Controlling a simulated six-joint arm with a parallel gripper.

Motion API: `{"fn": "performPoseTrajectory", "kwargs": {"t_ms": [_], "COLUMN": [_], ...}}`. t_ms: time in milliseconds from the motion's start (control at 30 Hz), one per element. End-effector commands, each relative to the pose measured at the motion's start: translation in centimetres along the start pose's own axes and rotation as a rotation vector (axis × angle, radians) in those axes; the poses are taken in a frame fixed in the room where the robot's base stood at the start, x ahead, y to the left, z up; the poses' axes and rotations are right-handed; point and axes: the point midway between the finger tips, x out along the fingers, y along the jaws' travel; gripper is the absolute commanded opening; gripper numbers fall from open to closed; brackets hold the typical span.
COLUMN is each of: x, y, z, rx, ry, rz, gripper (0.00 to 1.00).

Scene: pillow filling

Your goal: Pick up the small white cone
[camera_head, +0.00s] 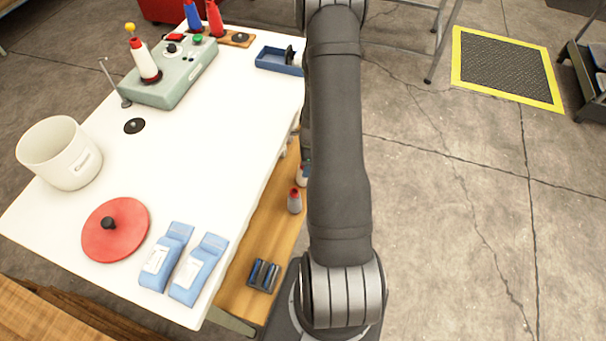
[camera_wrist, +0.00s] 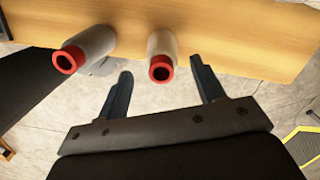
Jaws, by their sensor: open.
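Two small white cones with red ends show in the wrist view. One cone (camera_wrist: 162,42) lines up with the gap between my fingers, and the other cone (camera_wrist: 92,43) is to the left, outside the left finger. In the head view, a white cone with a red top (camera_head: 294,204) stands on the wooden shelf, and another (camera_head: 302,174) is partly hidden by my arm. I cannot tell which matches which. My gripper (camera_wrist: 160,66) is open, with its fingers apart and nothing held. It is hidden in the head view.
The wooden shelf (camera_head: 256,235) lies beside and below the white table (camera_head: 200,140). A dark object (camera_head: 263,276) sits on the shelf's near end. On the table are a white bucket (camera_head: 62,160), a red lid (camera_head: 103,241) and two blue-white packs (camera_head: 165,258).

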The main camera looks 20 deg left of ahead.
Motion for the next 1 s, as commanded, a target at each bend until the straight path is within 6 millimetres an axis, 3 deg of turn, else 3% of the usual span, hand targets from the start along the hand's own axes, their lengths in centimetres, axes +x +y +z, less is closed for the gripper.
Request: {"fn": "performPoseTrajectory", "kwargs": {"t_ms": [500, 867, 1000], "x": [4.3, 4.9, 4.8], "y": [-0.3, -0.3, -0.3], "z": [0.4, 0.4, 0.3], "rx": [0.018, 0.018, 0.018], "ry": [-0.007, -0.007, -0.007], "rz": [0.004, 0.002, 0.002], "gripper": [0.62, 0.62, 0.39]}}
